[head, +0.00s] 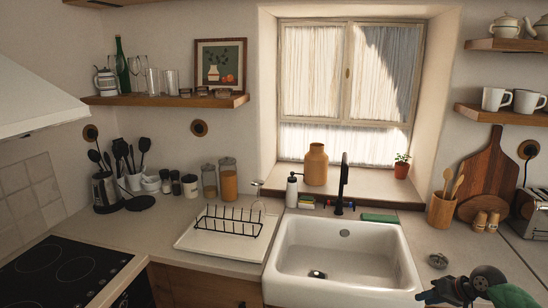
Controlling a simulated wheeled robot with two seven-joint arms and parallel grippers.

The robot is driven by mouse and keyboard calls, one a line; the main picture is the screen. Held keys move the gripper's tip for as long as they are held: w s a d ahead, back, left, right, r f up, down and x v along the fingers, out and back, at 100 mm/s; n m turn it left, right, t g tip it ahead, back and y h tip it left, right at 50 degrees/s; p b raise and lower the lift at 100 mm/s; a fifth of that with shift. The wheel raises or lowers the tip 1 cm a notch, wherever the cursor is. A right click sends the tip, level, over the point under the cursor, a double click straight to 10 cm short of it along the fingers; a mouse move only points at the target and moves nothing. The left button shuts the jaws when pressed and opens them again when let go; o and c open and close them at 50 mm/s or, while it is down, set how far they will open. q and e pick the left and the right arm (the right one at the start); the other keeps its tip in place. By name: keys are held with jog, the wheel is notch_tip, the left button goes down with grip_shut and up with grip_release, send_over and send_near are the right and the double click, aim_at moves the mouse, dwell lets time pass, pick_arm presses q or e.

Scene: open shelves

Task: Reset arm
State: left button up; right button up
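My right gripper (432,295) shows as a dark shape at the bottom right, above the counter just right of the sink. Its fingers point left toward the sink's right rim; whether they are open or shut is not clear. A green patch (512,296) shows beside it at the right; I cannot tell what it is. My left gripper is not in view.
A white sink (345,285) with a black tap (343,183) is in the middle. A wire dish rack (229,221) stands left of it. A utensil pot (441,210), cutting board (488,172) and toaster (530,207) stand at right. A small dark-grey object (437,261) lies near my gripper.

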jog(key=s+a+f+h+b, duration=0.15)
jog(key=s+f, duration=0.25)
jog(key=f, duration=0.9)
jog(key=s+a+f+g+b, duration=0.1)
jog(key=s+a+f+b, duration=0.3)
jog(key=f, duration=0.9)
jog(key=s+a+f+h+p, duration=0.15)
jog(key=s+f, duration=0.35)
jog(key=f, duration=0.8)
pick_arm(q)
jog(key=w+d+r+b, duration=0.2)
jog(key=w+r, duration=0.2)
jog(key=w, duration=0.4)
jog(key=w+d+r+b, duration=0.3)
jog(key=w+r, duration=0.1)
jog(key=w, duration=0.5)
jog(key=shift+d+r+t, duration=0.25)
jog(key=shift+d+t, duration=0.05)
pick_arm(e)
jog(key=s+a+f+n+g+h, duration=0.1)
jog(key=s+a+f+n, duration=0.1)
jog(key=s+a+f, duration=0.9)
jog(key=s+a+f+n+g+h, duration=0.1)
jog(key=s+a+f+g, duration=0.1)
jog(key=s+a+f, duration=0.9)
jog(key=s+f, duration=0.6)
jog(key=s, duration=0.1)
jog(key=shift+f+n, duration=0.4)
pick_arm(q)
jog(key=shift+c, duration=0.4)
